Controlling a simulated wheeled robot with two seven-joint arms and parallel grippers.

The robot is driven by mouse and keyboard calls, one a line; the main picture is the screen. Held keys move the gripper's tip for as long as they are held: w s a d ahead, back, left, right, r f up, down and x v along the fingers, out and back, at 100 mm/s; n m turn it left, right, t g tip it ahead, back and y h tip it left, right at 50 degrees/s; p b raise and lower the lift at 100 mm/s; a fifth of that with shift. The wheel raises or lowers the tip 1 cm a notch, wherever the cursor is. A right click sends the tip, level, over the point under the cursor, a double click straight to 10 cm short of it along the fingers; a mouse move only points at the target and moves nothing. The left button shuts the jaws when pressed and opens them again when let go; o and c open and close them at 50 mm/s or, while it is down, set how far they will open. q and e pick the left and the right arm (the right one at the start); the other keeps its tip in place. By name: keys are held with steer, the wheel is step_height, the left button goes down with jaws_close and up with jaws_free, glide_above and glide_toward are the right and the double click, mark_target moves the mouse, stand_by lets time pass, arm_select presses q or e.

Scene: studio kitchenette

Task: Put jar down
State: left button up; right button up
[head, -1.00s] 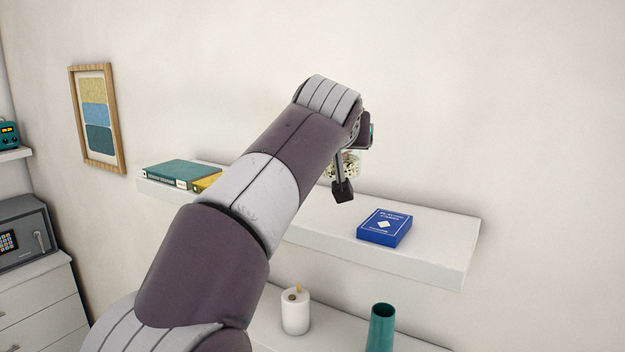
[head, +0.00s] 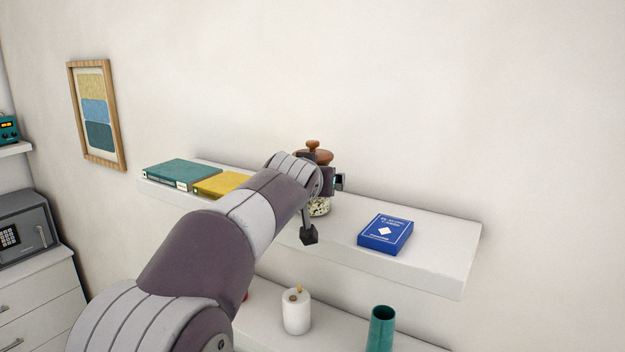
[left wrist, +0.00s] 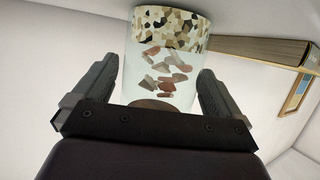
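The jar (head: 320,207) is clear glass with speckled pale and dark contents and a brown knobbed lid (head: 312,147). It stands upright over the middle of the upper shelf (head: 440,250), partly hidden behind my left wrist. Whether its base touches the shelf is hard to tell. My right gripper is not in view.
A blue card box (head: 385,233) lies right of the jar on the shelf. Teal (head: 180,173) and yellow (head: 222,184) books lie to the left. The upper shelf's right end is clear.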

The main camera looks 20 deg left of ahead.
arm_select(q)
steer(key=shift+s+d+r, duration=0.15)
steer(key=shift+s+r, duration=0.05)
steer(key=shift+s, duration=0.2)
steer(key=b+v, duration=0.1)
steer(key=v, duration=0.1)
steer(key=b+v, duration=0.2)
steer(key=v, duration=0.1)
steer(key=shift+f, duration=0.25)
steer(key=b+v, duration=0.1)
steer(key=v, duration=0.5)
steer(key=shift+s+r+b, duration=0.25)
steer(key=shift+r+b, duration=0.15)
steer(key=shift+d, duration=0.1)
